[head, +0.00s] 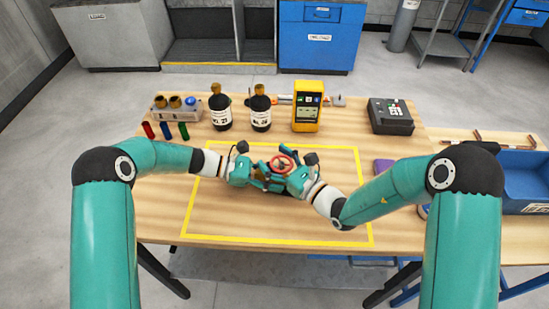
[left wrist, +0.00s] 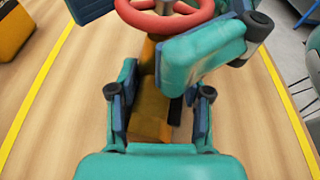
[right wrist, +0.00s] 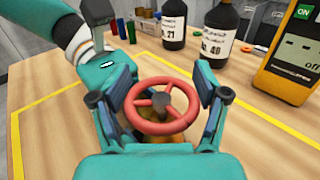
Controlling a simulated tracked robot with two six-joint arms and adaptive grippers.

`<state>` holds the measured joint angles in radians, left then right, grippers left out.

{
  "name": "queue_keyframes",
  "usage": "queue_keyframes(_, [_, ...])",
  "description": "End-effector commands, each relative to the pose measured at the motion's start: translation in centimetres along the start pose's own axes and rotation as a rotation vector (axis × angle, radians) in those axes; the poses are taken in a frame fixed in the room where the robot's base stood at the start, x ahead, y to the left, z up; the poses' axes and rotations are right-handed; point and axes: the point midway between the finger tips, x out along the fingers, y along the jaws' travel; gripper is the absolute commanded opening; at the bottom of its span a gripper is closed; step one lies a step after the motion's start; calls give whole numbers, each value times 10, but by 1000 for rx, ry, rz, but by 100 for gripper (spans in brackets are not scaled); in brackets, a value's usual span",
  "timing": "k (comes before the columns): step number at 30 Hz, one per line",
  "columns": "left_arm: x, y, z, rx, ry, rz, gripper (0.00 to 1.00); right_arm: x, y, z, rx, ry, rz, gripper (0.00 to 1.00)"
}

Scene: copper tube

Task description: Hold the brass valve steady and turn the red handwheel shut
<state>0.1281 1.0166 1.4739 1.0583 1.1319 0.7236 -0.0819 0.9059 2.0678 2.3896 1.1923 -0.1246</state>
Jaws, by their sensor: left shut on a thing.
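The red handwheel (head: 281,157) sits on top of the brass valve inside the yellow outline; it also shows in the right wrist view (right wrist: 134,115) and at the top of the left wrist view (left wrist: 138,18). The brass valve (left wrist: 148,128) is mostly hidden under the wheel and grippers. My left gripper (head: 262,182) is shut on the valve body, one finger on each side, low under the wheel. My right gripper (right wrist: 166,98) is open, with its fingers on either side of the handwheel. Whether its pads touch the rim I cannot tell.
Two dark bottles (head: 220,112), a yellow meter (head: 307,113) and a small rack (head: 177,112) stand behind the outline. A dark box (head: 390,117) is at the back right, a blue bin (head: 525,180) further right. The front of the outlined area is clear.

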Motion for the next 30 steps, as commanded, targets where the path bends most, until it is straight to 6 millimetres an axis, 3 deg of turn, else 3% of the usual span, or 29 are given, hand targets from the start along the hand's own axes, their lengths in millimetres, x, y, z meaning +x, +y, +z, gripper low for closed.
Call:
queue_keyframes(9, [0,-1,1,2,-2,-5,29,-1,0,-1,0,2,-1,77])
queue_keyframes(14, [1,-2,1,2,-3,-6,29,-11,-2,-1,0,2,-4,77])
queue_keyframes(30, [1,-2,1,2,-3,-7,29,-106,-2,-2,2,3,-4,77])
